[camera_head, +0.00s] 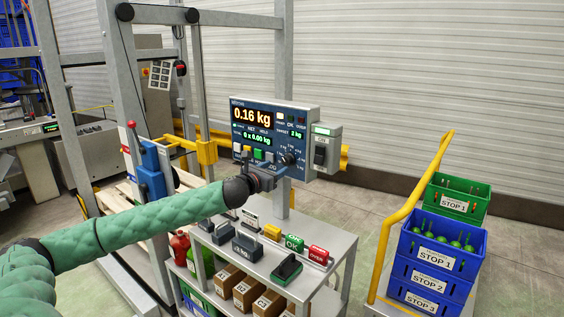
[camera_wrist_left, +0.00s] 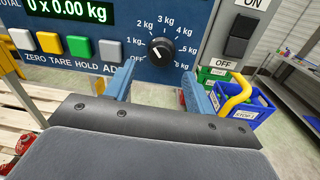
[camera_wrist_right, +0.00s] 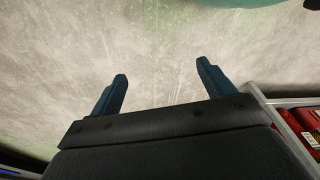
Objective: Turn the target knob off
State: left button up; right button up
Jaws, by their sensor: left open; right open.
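The black target knob (camera_head: 288,158) sits at the lower right of the blue scale panel (camera_head: 240,145). In the left wrist view the knob (camera_wrist_left: 160,52) has a dial from OFF through 1 kg to 6 kg around it. A small white mark shows on the knob; I cannot tell exactly which label it points to. My left gripper (camera_wrist_left: 158,78) is open and empty. Its fingers are just below the knob in that view, one to each side, apart from it. My right gripper (camera_wrist_right: 162,72) is open and empty over bare floor.
Coloured buttons (camera_wrist_left: 79,46) are left of the knob, and a switch box (camera_head: 323,150) marked OFF is right. A cart (camera_head: 335,250) with weights and signs stands below. Blue crates (camera_head: 440,255) stand on a yellow-handled trolley at right.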

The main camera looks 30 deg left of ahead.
aim_at(285, 162)
pick_arm(q)
jog(key=shift+w+p, duration=1)
jog(key=shift+w, duration=1.55)
pick_arm(e)
jog(key=shift+s+d+f, duration=0.3)
jog(key=shift+d+f, duration=0.05)
jog(key=shift+f, duration=0.5)
jog(key=shift+s+d+f, duration=0.3)
jog(key=shift+f, duration=0.5)
jog(key=shift+s+d+f, duration=0.3)
jog(key=shift+d+f, duration=0.05)
jog(key=shift+f, duration=0.5)
pick_arm(q)
jog(key=shift+c, duration=0.3)
jog(key=c, duration=0.9)
pick_arm(e)
jog(key=shift+d, duration=0.1)
